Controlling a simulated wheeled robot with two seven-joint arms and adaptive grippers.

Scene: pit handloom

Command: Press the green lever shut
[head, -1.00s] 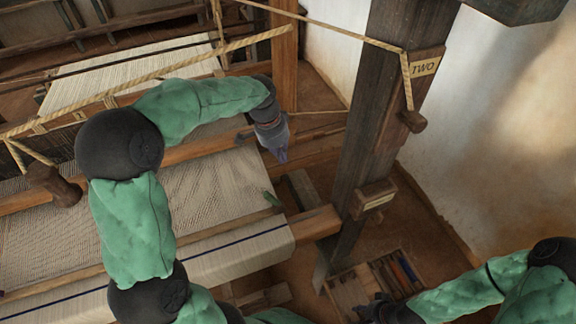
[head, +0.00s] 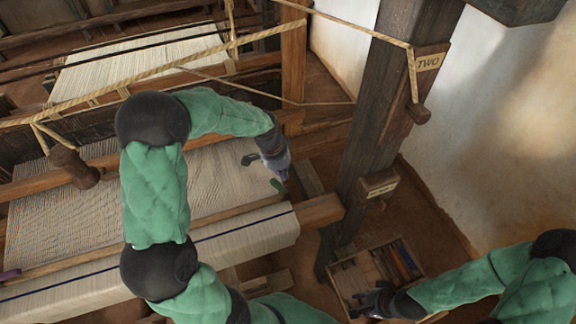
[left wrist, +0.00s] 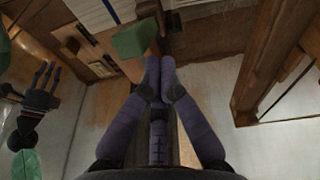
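The green lever (head: 277,186) stands at the right edge of the woven cloth, near the front beam, in the head view. In the left wrist view it is a green block (left wrist: 135,38) just beyond and left of my fingertips. My left gripper (head: 283,178) is right above it in the head view, its purple fingers pointing down. The left wrist view shows its fingertips (left wrist: 158,62) together, with nothing between them. Whether they touch the lever I cannot tell. My right gripper (head: 362,302) is empty beside the wooden tray, with its dark fingers apart.
A thick post (head: 376,130) with a "TWO" sign and a rope peg stands right of the loom. A wooden tray (head: 340,283) with sticks lies at its foot. The front beam (head: 322,210) juts out below the lever. Ropes cross above the loom.

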